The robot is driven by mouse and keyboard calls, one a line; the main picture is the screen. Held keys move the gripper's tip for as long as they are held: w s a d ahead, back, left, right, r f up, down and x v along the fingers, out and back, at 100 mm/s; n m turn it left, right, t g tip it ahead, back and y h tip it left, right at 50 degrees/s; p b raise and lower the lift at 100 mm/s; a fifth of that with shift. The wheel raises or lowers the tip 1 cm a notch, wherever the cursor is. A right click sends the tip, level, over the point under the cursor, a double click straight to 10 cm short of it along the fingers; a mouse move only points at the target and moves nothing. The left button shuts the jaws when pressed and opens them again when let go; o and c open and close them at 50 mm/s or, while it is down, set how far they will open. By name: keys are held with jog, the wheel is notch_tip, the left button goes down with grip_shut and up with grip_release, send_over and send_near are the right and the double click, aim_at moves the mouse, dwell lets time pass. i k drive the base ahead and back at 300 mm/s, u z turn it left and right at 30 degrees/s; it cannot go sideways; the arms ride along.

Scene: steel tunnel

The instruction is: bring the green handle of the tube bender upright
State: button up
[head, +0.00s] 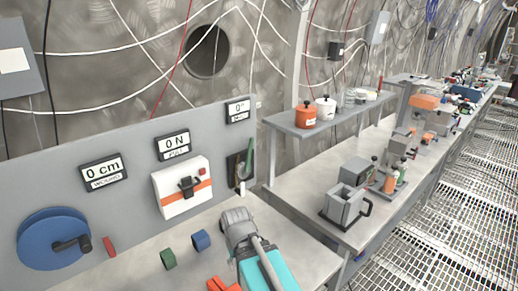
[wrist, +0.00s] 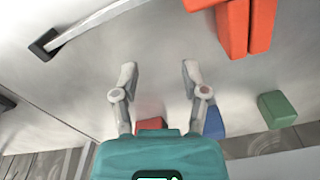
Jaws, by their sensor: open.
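The tube bender (head: 235,173) is a dark plate on the grey panel at the left bench, below the small "0°" display. Its green handle (head: 248,158) is a thin bar that stands nearly vertical with a slight lean. A short white piece shows at its lower end. In the wrist view my gripper (wrist: 156,74) is open and empty, its two grey fingers apart over a pale surface. No green handle can be made out between the fingers. In the head view my teal and grey arm is at the bottom centre, below and apart from the bender.
A green block (head: 168,258), a blue block (head: 201,240) and orange blocks (wrist: 245,25) lie on the bench near my arm. A white box with an orange band (head: 182,187) and a blue wheel (head: 53,238) are on the panel. A second bench (head: 300,206) stands right.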

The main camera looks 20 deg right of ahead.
aim_at(251, 140)
jog(key=k, duration=1.8)
jog(key=z, duration=0.6)
jog(key=i, duration=1.65)
jog(key=u, duration=0.1)
